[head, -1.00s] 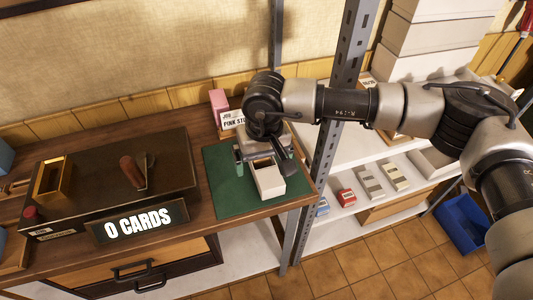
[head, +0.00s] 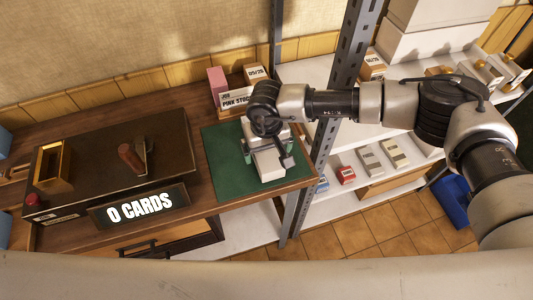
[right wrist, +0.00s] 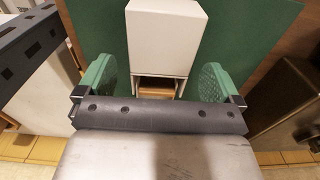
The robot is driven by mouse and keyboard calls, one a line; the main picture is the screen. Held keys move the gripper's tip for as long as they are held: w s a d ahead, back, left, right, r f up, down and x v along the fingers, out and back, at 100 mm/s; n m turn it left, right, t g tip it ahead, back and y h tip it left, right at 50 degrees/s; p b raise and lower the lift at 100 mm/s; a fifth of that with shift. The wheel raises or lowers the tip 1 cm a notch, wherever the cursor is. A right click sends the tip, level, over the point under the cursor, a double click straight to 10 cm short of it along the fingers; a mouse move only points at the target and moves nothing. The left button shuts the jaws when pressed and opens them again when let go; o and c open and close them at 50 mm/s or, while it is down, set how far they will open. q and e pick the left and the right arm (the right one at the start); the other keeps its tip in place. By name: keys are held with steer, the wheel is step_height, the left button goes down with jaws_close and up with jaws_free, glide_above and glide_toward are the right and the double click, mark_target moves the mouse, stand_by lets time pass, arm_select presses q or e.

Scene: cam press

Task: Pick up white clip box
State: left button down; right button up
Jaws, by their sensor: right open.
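The white clip box (head: 269,167) lies on the green mat (head: 226,181) at the right end of the wooden bench. In the right wrist view the white box (right wrist: 166,38) has a plain white top and an opening at its near end, with something brownish inside. My right gripper (head: 268,153) is low over the mat at the box. In the right wrist view the green finger pads of my right gripper (right wrist: 157,83) are spread wide on either side of the box's near end, with a gap on each side. My left gripper is not in view.
A dark press (head: 110,160) with a "0 CARDS" sign (head: 140,208) stands left of the mat. A pink stock box (head: 217,86) stands behind the mat. A grey slotted post (head: 341,80) rises close to my right arm. White shelves (head: 340,211) with small boxes stand beyond it.

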step_height(320, 180, down, 2)
steer(key=c, duration=1)
steer(key=shift+r, duration=0.15)
